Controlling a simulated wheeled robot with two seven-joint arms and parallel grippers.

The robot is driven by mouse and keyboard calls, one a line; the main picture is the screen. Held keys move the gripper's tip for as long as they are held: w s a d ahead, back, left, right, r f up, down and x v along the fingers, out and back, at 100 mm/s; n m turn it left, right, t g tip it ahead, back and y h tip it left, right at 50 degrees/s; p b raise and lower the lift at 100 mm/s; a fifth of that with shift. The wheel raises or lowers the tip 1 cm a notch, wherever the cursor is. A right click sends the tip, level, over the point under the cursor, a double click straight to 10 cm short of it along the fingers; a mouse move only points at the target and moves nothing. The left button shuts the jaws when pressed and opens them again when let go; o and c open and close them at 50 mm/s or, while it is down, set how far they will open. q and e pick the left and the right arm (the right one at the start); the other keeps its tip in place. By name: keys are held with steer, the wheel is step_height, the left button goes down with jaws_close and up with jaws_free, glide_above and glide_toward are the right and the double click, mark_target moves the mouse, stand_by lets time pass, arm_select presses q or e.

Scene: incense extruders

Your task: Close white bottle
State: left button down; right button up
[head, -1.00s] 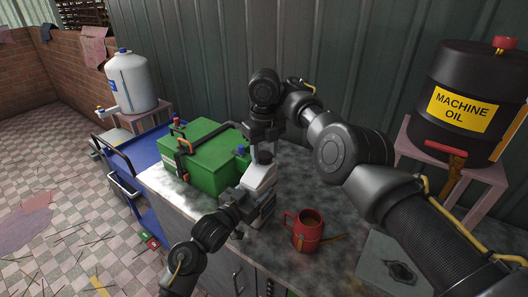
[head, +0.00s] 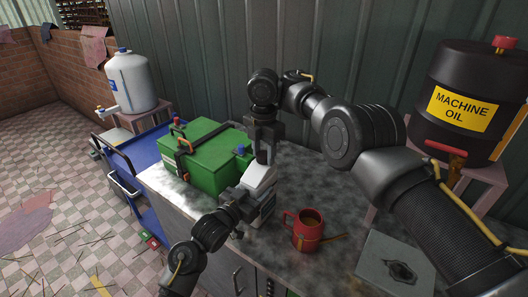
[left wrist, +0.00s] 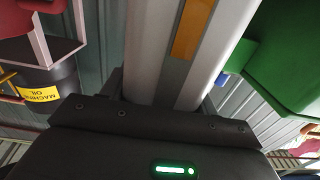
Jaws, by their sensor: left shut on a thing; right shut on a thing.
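The white bottle (head: 260,178) stands upright at the counter's front edge, beside the green machine. My left gripper (head: 244,203) is shut on its body from the front left. In the left wrist view the bottle's pale side (left wrist: 150,50) with an orange strip fills the middle, close against the gripper. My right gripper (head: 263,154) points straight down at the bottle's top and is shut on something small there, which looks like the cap. The fingers hide the cap and the bottle's mouth, so I cannot tell how it sits on the neck.
The green machine (head: 205,160) with a blue knob stands just left of the bottle. A red mug (head: 307,232) stands to the right, near a grey plate (head: 395,268). A black oil drum (head: 462,100) stands at far right. Bare counter lies behind the mug.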

steer(key=m, duration=0.5)
steer(key=shift+a, duration=0.1)
steer(key=m, duration=0.8)
steer(key=shift+w, duration=0.1)
steer(key=m, duration=0.2)
steer(key=shift+m, duration=0.4)
steer(key=m, duration=1.2)
steer(key=shift+d+m, duration=0.2)
steer(key=shift+m, duration=0.2)
steer(key=o, duration=1.2)
